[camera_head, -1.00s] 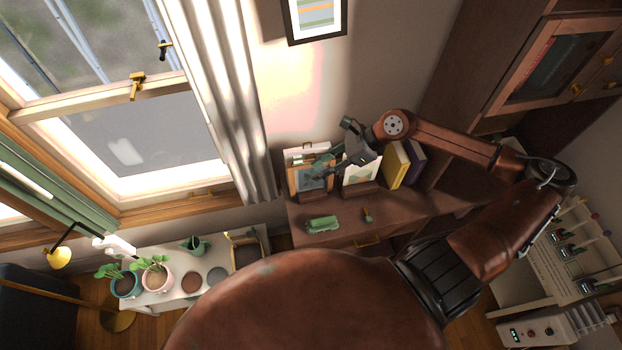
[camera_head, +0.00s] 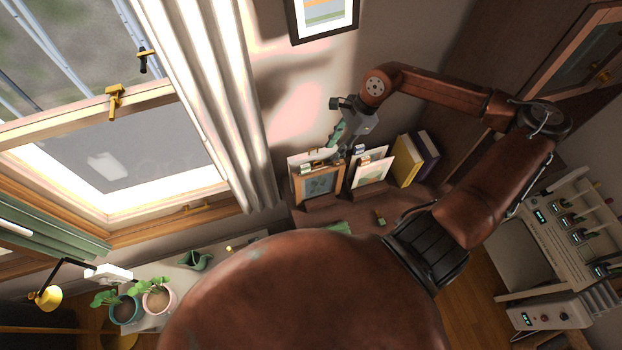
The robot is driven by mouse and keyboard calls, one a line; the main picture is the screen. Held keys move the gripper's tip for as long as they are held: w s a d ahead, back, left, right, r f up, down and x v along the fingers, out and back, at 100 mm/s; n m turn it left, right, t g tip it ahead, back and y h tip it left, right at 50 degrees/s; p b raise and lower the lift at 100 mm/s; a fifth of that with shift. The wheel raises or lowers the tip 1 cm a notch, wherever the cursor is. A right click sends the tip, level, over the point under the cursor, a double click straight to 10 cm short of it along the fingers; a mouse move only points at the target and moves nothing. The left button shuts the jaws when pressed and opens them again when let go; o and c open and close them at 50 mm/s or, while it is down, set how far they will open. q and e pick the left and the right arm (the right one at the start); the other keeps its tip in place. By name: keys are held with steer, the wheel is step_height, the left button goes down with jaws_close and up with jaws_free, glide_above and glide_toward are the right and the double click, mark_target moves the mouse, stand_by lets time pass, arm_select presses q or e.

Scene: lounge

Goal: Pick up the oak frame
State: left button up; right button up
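The oak frame (camera_head: 320,185), a light wooden frame around a grey-blue picture, stands leaning on a small wooden stand on the brown desk. A pale card stands behind it. My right gripper (camera_head: 338,146) is above and a little to the right of the frame's upper edge. Its fingers look apart with nothing between them. I cannot tell whether a finger touches the frame. My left gripper is not in view.
A cream-framed picture (camera_head: 370,168) stands close on the right, then a yellow book (camera_head: 406,161) and a purple book (camera_head: 428,153). A green object (camera_head: 340,227) is partly hidden by my body. The curtain (camera_head: 232,130) hangs to the left.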

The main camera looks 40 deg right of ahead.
mark_target(326, 168)
step_height(326, 168, down, 4)
steer(key=b, duration=0.3)
steer(key=shift+f, duration=0.1)
step_height(326, 168, down, 3)
steer(key=b, duration=0.3)
steer(key=shift+w, duration=0.1)
steer(key=shift+a+f, duration=0.15)
steer(key=x, duration=0.5)
steer(key=shift+w, duration=0.1)
steer(key=shift+a+f+p, duration=0.25)
steer(key=shift+f+p, duration=0.05)
steer(key=shift+f, duration=0.3)
steer(key=p+x, duration=0.1)
steer(key=x, duration=0.3)
steer(key=shift+a, duration=0.25)
steer(key=shift+a+f, duration=0.1)
steer(key=shift+f, duration=0.4)
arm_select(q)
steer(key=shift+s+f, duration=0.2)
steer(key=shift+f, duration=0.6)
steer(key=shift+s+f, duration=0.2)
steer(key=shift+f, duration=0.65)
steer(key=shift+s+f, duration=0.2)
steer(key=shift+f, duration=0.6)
arm_select(e)
jaws_close()
